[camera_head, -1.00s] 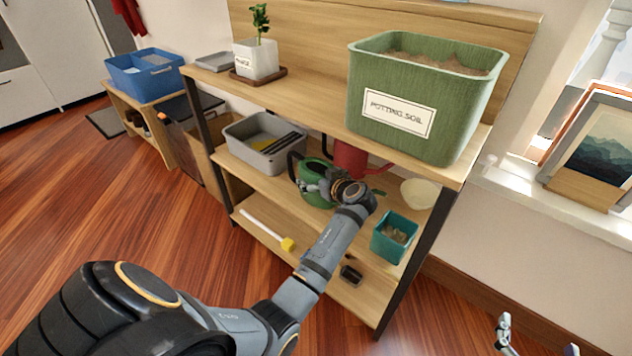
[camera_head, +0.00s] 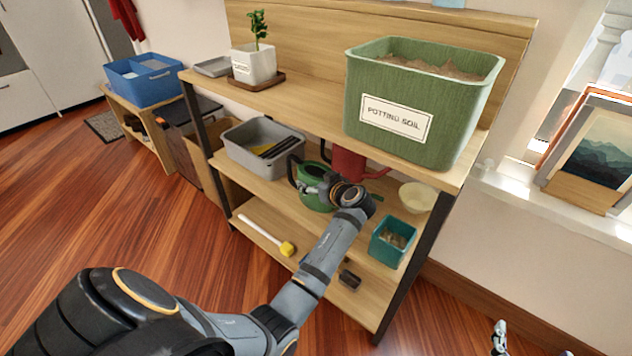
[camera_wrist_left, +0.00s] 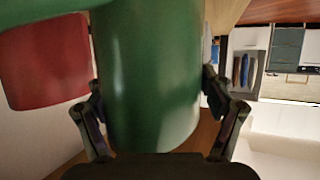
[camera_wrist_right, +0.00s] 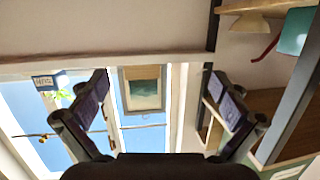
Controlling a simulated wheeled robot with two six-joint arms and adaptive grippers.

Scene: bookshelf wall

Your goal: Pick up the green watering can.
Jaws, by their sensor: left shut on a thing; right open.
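The green watering can (camera_head: 316,196) is on the middle shelf of the wooden rack in the head view, partly hidden by my left gripper (camera_head: 322,188). Its dark handle shows at its left side. In the left wrist view the can's green body (camera_wrist_left: 150,80) fills the space between the two fingers of my left gripper (camera_wrist_left: 155,110), which is shut on it. I cannot tell whether the can touches the shelf. My right gripper (camera_wrist_right: 160,100) is open and empty; its fingertips (camera_head: 500,335) show at the bottom right of the head view, away from the rack.
A red watering can (camera_head: 350,164) stands close behind the green one. A grey bin (camera_head: 240,155) is to the left, a pale bowl (camera_head: 418,197) and a teal pot (camera_head: 393,241) to the right. The potting soil planter (camera_head: 450,115) stands on the shelf above.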

